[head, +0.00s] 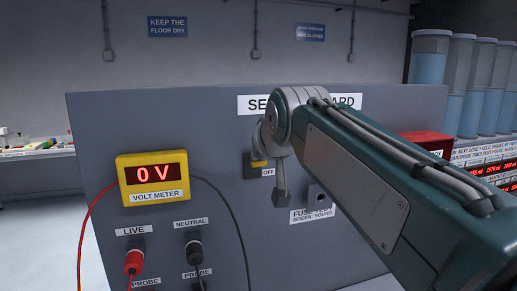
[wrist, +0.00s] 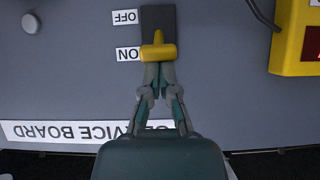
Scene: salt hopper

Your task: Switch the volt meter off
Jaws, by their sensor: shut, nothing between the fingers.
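The volt meter (head: 155,178) is a yellow box at the left of the grey service board, its red display reading 0 V; its yellow edge also shows in the wrist view (wrist: 293,40). The switch, a yellow handle (wrist: 158,52) on a dark plate (wrist: 158,18), is level with the ON label (wrist: 128,54) in the wrist view, which is upside down. The handle (head: 259,163) shows just above the OFF label (head: 267,172) in the head view. My gripper (wrist: 158,70) is shut and empty, its fingertips right at the handle's upper side; contact is unclear.
The live plug (head: 133,262) and neutral plug (head: 194,250) sit below the meter with hanging cables. A fuse test socket (head: 318,195) is right of the switch. A red box (head: 427,145) and blue-filled cylinders (head: 430,65) stand at the right.

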